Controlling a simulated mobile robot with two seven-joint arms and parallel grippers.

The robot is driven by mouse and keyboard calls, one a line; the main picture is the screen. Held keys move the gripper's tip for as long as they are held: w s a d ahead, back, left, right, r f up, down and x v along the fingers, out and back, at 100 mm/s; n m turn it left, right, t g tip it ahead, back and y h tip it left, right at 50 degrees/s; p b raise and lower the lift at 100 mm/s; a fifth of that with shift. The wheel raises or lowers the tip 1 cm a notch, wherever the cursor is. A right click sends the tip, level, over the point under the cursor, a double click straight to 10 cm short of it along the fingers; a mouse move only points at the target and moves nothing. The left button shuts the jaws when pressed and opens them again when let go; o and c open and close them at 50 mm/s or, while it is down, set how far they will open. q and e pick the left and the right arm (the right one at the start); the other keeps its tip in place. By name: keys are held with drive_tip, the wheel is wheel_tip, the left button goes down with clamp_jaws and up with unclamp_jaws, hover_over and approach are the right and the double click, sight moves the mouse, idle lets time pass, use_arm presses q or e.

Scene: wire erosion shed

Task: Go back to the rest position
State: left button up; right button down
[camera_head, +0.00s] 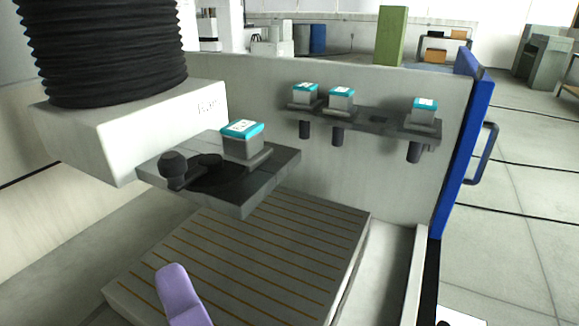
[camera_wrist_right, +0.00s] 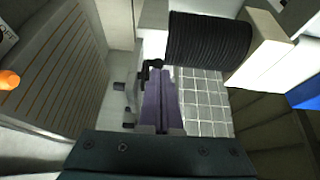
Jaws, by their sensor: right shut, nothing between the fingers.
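My right gripper (camera_head: 173,275) shows at the bottom of the head view as a purple finger, over the slotted table. In the right wrist view its two purple fingers (camera_wrist_right: 163,78) lie together, shut with nothing between them. No object is seen touching it. My left gripper is in neither view.
The slotted table (camera_head: 255,250) lies below a white machine head (camera_head: 130,125) with black bellows (camera_head: 100,45). A dark holder (camera_head: 275,165) carries a teal-topped block (camera_head: 242,140). A wall rack (camera_head: 375,122) holds three similar blocks. A blue door edge (camera_head: 462,150) stands right.

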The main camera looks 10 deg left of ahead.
idle(0.3)
drive_tip(key=s+d+f+n+g+h+p, duration=0.1)
drive_tip(key=d+f+n+g+h, duration=0.3)
drive_tip(key=d, duration=0.3)
drive_tip(key=s+d+f+n+g+h, duration=0.1)
drive_tip(key=d+f+n+g+h, duration=0.1)
drive_tip(key=d+f+n+h, duration=0.3)
drive_tip(key=s+d+n+g+h+p, duration=0.25)
drive_tip(key=s+d+h, duration=0.2)
drive_tip(key=d, duration=1.05)
wheel_tip(320, 180, up, 37)
drive_tip(key=p, duration=3.6)
drive_tip(key=shift+s+a+m+y, duration=0.15)
drive_tip(key=shift+s+m+y, duration=0.1)
drive_tip(key=shift+m+y, duration=0.15)
